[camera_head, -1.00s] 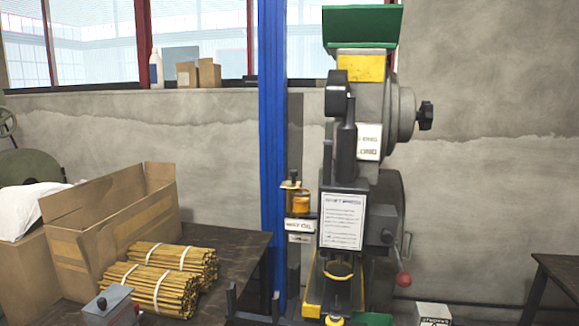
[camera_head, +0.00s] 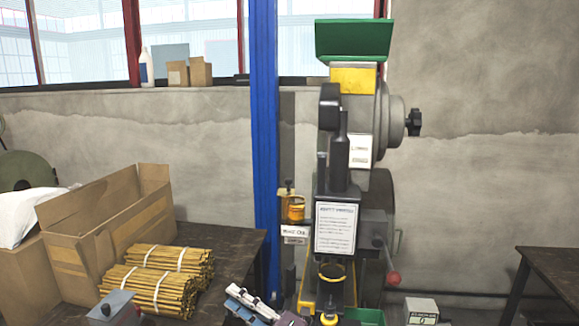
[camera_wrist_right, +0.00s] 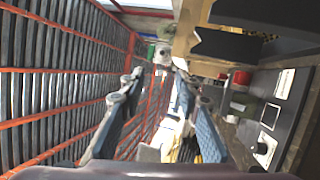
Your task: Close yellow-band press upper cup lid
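The yellow-band press (camera_head: 345,150) stands in the middle of the head view, with a yellow band (camera_head: 353,80) near its top. Above the band sits the green upper cup (camera_head: 350,58). Its broad green lid (camera_head: 350,36) appears raised and tilted up at the back; the hinge is not clear. My right gripper (camera_head: 253,303) shows at the bottom edge of the head view, well below the upper cup and left of the press base. In the right wrist view its two blue-padded fingers (camera_wrist_right: 157,88) are spread, with nothing clearly held. My left gripper is not in view.
A cardboard box (camera_head: 105,220) and yellow rod bundles (camera_head: 160,277) lie on the dark table at left. A blue post (camera_head: 264,140) stands just left of the press. An oil cup (camera_head: 292,208) and a red-knobbed lever (camera_head: 393,277) stick out from the press.

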